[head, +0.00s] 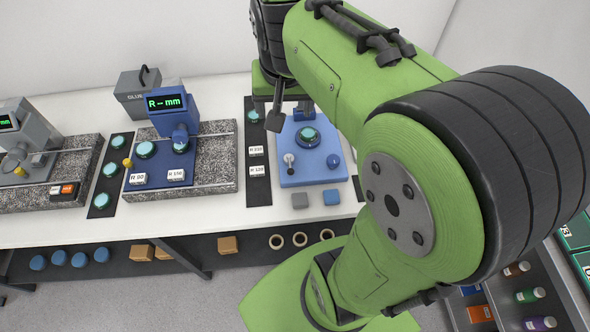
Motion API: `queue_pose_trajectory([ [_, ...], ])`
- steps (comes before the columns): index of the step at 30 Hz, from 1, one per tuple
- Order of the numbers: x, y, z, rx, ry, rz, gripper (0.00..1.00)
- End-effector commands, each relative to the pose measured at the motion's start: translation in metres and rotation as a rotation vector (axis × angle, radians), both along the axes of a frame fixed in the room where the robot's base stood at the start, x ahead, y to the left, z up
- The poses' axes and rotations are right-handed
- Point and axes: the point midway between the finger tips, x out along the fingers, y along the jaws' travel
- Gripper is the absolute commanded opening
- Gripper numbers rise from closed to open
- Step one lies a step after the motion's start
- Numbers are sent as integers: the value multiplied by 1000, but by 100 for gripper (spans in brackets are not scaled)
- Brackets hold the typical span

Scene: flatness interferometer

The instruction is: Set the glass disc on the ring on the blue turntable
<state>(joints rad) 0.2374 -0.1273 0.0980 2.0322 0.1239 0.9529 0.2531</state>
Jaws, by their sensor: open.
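The blue turntable (325,171) stands on the white bench, on a blue base with a small lever and a knob. A teal glass disc (308,133) appears to rest flat at the middle of its round top. The ring under the disc is too small to make out clearly. My gripper (289,119) is open, pointing down at the back left edge of the blue base, with its fingers apart and nothing seen between them. Another teal disc (254,116) lies on a black strip (258,190), just left of my gripper.
Left stand a blue gauge (167,105) on a granite block, a grey gauge (30,140) and a black strip (103,193) with teal discs. A grey case (136,92) is behind. My arm hides the bench at right.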

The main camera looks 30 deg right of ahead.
Motion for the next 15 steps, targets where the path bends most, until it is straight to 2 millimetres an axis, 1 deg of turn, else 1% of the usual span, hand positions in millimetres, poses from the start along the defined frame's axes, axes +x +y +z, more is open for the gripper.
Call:
queue_pose_trajectory([
  [1, -23, 14, 7, -17, -33, 75, 77],
  [2, -36, 21, 9, -25, -50, 122, 77],
  [3, -54, 30, 10, -36, -73, 184, 77],
  [6, -94, 48, 6, -54, -127, 328, 77],
  [7, -104, 52, 3, -59, -141, 367, 77],
  [9, -121, 59, -2, -65, -169, 434, 77],
  [10, -126, 61, -5, -66, -176, 457, 77],
  [12, -134, 64, -9, -68, -188, 489, 77],
  [15, -137, 65, -10, -69, -192, 503, 77],
])
